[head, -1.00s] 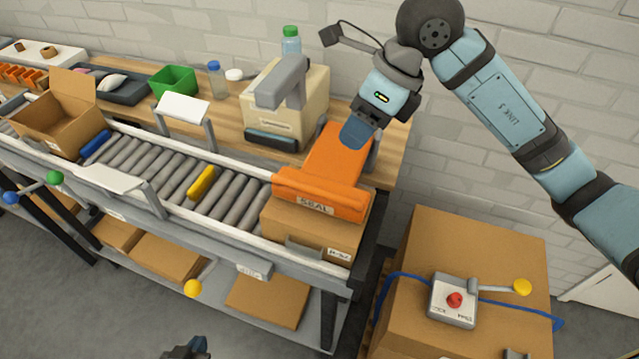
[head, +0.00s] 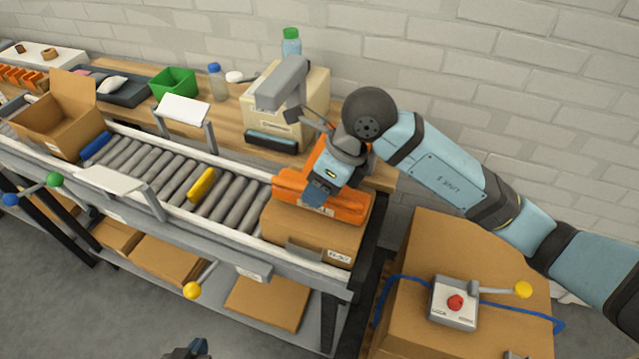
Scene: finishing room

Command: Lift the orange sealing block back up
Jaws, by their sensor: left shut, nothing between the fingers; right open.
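The orange sealing block (head: 345,210) lies across the top of a closed cardboard box (head: 310,234) at the right end of the roller conveyor. Its orange arm (head: 318,156) runs back toward the bench and is partly hidden by my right arm. My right gripper (head: 317,194) is over the front part of the block, pointing down, and hides the middle of it and most of its label. The gripper is open; whether its fingers touch the block cannot be told. My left gripper (head: 187,350) is shut and empty at the bottom edge, far from the block.
A large carton (head: 420,250) at the right carries a control box (head: 453,303) with a red button and a yellow-knobbed lever. An open box (head: 62,118) and a yellow item (head: 202,184) are on the conveyor (head: 160,160). A beige machine (head: 310,95) stands behind.

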